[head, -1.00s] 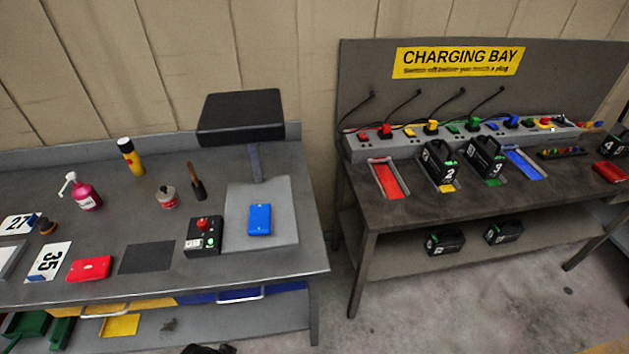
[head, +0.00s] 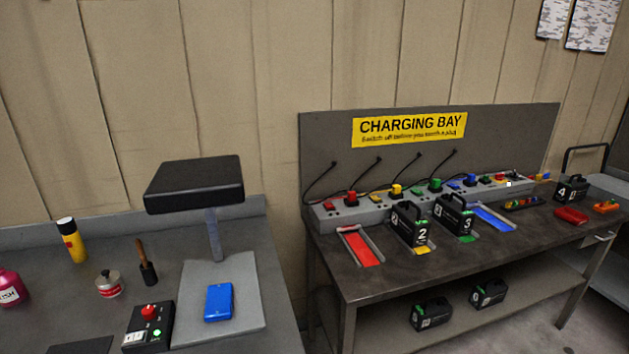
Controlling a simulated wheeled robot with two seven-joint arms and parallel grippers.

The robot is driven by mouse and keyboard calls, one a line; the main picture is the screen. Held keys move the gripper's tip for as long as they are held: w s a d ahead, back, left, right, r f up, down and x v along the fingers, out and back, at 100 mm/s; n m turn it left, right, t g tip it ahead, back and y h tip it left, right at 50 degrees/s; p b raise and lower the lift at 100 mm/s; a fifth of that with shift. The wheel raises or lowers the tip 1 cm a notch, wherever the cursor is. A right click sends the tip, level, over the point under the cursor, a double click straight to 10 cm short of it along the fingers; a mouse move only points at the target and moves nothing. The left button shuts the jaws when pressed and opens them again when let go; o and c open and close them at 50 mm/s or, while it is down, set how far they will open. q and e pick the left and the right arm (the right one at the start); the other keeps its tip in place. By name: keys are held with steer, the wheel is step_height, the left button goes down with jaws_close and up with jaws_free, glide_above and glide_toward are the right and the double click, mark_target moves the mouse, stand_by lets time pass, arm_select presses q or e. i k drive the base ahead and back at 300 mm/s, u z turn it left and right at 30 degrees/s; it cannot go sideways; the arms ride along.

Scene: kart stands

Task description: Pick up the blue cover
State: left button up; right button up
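The blue cover (head: 219,302) lies flat on the grey base plate (head: 250,324) of a press-like stand on the left bench. The stand's black head (head: 195,184) overhangs the back of the plate on a grey post (head: 213,235). Nothing touches the cover from above, and its front side is open. Neither of my grippers is in the head view.
A black control box (head: 148,328) with a red button stands just left of the plate. A brush (head: 147,264), a tin (head: 109,284) and a yellow bottle (head: 71,240) stand further left. The charging bench (head: 390,285) is on the right, beyond a gap.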

mark_target(218, 305)
steer(key=z, duration=1.4)
steer(key=i, duration=1.9)
steer(key=u, duration=3.05)
